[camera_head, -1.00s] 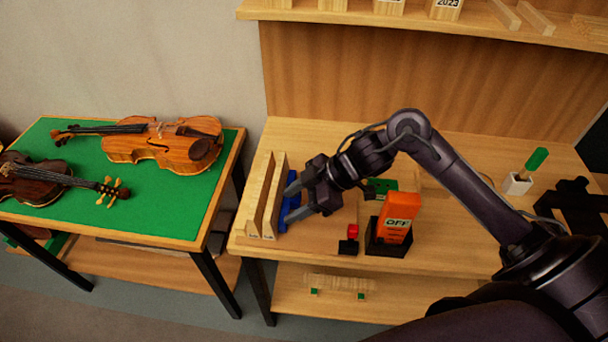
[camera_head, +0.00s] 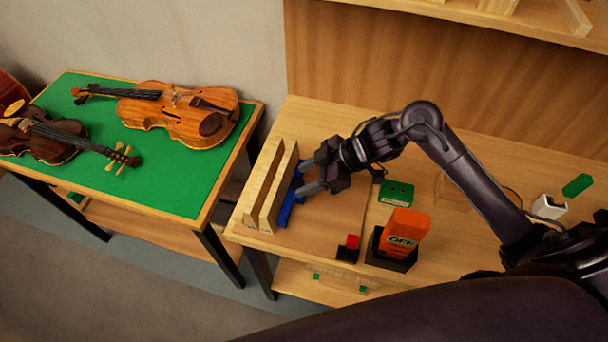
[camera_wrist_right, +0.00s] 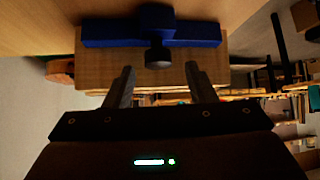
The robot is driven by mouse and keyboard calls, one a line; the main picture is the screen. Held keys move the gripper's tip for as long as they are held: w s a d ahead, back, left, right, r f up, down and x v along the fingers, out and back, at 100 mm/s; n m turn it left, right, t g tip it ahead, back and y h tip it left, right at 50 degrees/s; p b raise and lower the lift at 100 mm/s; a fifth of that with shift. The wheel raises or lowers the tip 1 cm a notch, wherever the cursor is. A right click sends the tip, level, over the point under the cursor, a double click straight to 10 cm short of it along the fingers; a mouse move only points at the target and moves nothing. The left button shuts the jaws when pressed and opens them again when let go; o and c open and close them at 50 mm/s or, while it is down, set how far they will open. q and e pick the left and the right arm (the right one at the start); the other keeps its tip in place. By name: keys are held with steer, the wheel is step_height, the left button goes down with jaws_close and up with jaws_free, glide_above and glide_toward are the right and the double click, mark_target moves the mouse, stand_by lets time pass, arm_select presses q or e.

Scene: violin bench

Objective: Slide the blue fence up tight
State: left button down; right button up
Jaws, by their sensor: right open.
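The blue fence (camera_head: 288,208) lies along the right side of two upright wooden boards (camera_head: 277,188) on the bench. In the right wrist view the blue fence (camera_wrist_right: 195,32) spans the top, with a round dark knob (camera_wrist_right: 158,53) at its middle. My right gripper (camera_head: 305,178) is open beside the fence, its fingers pointing toward it. In the wrist view the fingertips (camera_wrist_right: 160,72) are apart on either side of the knob, a little short of it, with nothing between them. Whether the fence touches the boards is hard to tell. My left gripper is not seen.
An orange box marked OFF (camera_head: 404,231) stands in a black holder, with a red and black piece (camera_head: 348,249) near it. A green block (camera_head: 396,193) lies behind. A white cup (camera_head: 549,207) stands at right. Violins (camera_head: 185,113) lie on the green-topped table at left.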

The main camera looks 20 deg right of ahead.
steer(key=shift+w+a+f, duration=0.3)
steer(key=shift+f, duration=0.3)
steer(key=shift+a, duration=0.1)
jaws_close()
